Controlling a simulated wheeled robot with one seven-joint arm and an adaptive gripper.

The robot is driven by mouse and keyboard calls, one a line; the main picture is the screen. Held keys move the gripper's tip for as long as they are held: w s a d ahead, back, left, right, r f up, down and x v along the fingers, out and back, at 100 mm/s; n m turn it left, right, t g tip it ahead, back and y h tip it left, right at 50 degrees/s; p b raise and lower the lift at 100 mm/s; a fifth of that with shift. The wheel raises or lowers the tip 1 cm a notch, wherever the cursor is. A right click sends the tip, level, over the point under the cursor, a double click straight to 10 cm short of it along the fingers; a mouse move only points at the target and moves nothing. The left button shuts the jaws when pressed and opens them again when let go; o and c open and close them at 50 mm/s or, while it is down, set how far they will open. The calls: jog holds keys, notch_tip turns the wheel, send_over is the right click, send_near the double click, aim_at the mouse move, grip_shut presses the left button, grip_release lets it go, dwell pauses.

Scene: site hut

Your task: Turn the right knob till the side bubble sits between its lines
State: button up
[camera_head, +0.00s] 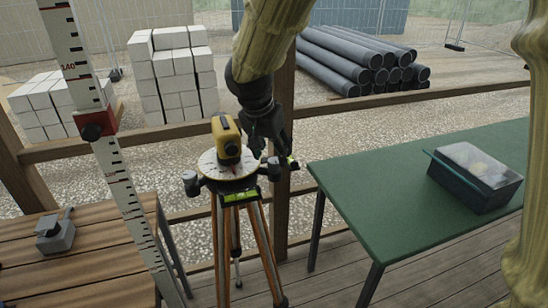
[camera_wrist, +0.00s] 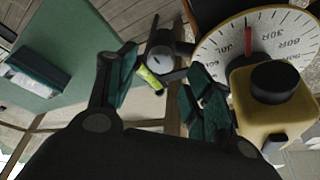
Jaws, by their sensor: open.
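The yellow level (camera_head: 227,140) stands on a white graduated disc (camera_head: 215,172) on a wooden tripod; in the wrist view the disc (camera_wrist: 222,50) has a red pointer. The dark right knob (camera_head: 273,169) is at the disc's right; it shows grey in the wrist view (camera_wrist: 160,57). A yellow-green side vial (camera_head: 292,162) lies beside it, also in the wrist view (camera_wrist: 150,79); its bubble is too small to place. A second vial (camera_head: 240,197) faces front. My gripper (camera_head: 272,148) is open just above the right knob, which appears between its fingers (camera_wrist: 163,74); contact cannot be told.
A left knob (camera_head: 190,182) is across the disc. A green table (camera_head: 385,190) with a dark clear-lidded box (camera_head: 475,180) stands right. A striped staff (camera_head: 115,165) and a wooden bench (camera_head: 95,260) are left. A wooden rail (camera_head: 400,98) runs behind.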

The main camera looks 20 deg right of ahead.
aim_at(275, 160)
jog(key=shift+x, duration=1.75)
jog(key=c, duration=1)
